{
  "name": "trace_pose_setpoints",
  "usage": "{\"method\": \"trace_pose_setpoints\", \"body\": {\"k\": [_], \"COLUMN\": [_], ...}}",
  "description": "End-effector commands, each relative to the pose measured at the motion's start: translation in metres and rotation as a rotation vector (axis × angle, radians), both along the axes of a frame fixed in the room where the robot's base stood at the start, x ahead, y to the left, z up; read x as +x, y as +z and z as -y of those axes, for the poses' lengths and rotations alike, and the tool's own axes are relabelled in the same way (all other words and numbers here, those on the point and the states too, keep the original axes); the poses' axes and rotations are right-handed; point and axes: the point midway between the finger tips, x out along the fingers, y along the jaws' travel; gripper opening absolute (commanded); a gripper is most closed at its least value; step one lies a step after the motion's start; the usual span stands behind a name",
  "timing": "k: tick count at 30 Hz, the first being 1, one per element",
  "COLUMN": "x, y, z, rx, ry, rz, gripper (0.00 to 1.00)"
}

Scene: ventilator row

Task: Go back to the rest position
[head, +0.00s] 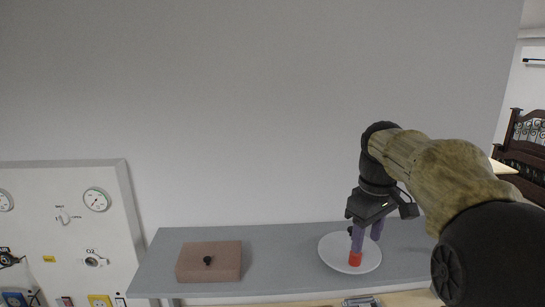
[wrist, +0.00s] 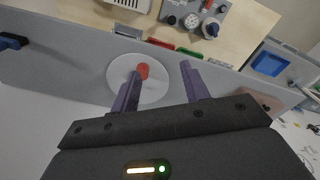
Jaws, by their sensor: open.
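My gripper (head: 365,246) is open, with its two purple fingers pointing down above a white round plate (head: 334,244) on a grey shelf. A small red object (head: 355,260) shows at the tip of one finger, over the plate. In the wrist view my gripper (wrist: 162,70) has the fingers spread, and the red object (wrist: 143,71) shows by the left fingertip, not between both fingers. The plate (wrist: 122,66) also shows there. I cannot tell whether the finger touches the red object.
A pinkish-brown box (head: 209,262) with a black knob stands on the grey shelf (head: 290,262), left of the plate. A white panel with gauges (head: 88,225) is at far left. Equipment (wrist: 207,18) stands on a wooden surface beyond the shelf in the wrist view. Shelf between box and plate is clear.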

Motion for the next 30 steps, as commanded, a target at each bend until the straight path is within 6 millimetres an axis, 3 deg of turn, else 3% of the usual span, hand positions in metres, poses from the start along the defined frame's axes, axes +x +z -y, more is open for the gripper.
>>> {"method": "trace_pose_setpoints", "body": {"k": [3, 11, 18, 24, 30], "x": [-0.009, -0.041, -0.090, -0.131, -0.141], "y": [-0.046, -0.134, -0.208, -0.250, -0.258], "z": [-0.009, -0.025, -0.036, -0.043, -0.045], "rx": [0.005, 0.026, 0.058, 0.087, 0.096], "ry": [-0.077, -0.262, -0.437, -0.554, -0.587], "rz": [0.017, 0.071, 0.120, 0.154, 0.165], "gripper": [0.46, 0.46, 0.46, 0.46, 0.46]}}
